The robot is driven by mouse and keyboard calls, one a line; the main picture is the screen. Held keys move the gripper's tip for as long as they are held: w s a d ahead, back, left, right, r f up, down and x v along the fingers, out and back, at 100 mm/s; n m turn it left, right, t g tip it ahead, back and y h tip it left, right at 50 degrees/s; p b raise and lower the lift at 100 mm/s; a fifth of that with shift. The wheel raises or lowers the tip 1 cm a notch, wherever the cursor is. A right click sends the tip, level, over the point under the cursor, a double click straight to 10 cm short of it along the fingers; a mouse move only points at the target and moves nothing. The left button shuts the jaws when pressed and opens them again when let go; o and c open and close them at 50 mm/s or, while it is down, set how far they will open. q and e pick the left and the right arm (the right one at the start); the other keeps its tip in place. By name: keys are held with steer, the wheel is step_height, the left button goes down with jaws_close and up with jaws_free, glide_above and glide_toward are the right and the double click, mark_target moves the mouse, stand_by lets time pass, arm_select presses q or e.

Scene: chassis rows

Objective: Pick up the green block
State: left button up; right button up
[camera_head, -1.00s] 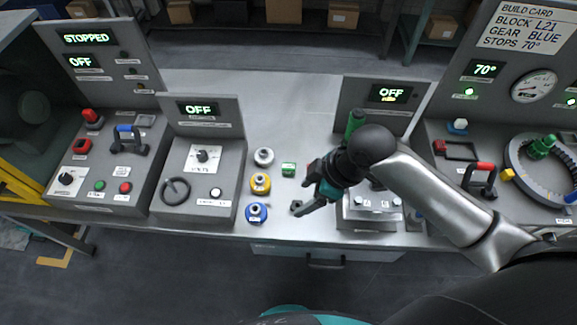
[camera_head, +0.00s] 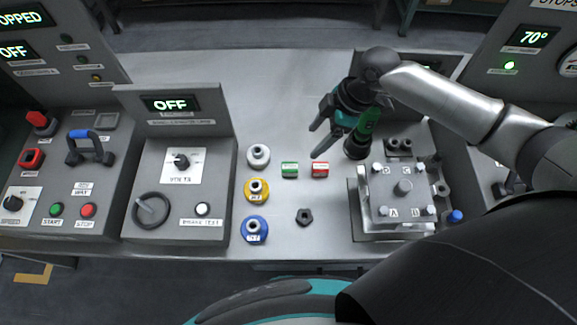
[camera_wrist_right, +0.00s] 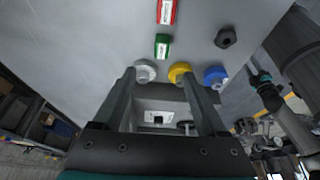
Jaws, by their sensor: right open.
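The green block (camera_head: 290,169) lies on the grey bench, just left of a similar red block (camera_head: 320,169), with a gap between them. My right gripper (camera_head: 318,132) is open and empty, above the bench and behind and to the right of the green block. In the right wrist view, the green block (camera_wrist_right: 162,46) lies beyond the open fingertips (camera_wrist_right: 160,80), roughly in line with the gap between them. My left gripper is not in view.
White (camera_head: 258,156), yellow (camera_head: 256,190) and blue (camera_head: 254,229) round pieces stand left of the green block. A black nut (camera_head: 304,217) lies in front. A lettered metal fixture (camera_head: 403,188) and a green-handled tool (camera_head: 368,128) are at right.

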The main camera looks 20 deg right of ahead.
steer(key=b, duration=0.1)
glide_above(291, 166)
steer(key=d, duration=0.2)
steer(key=f, duration=0.8)
steer(key=shift+s+d+f, duration=0.1)
steer(key=shift+s, duration=0.15)
steer(key=x, duration=0.5)
steer(key=shift+s+b, duration=0.1)
steer(key=shift+b, duration=0.3)
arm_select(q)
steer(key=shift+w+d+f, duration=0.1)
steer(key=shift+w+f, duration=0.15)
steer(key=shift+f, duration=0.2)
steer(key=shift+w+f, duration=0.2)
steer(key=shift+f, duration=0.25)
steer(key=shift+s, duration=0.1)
arm_select(e)
jaws_close()
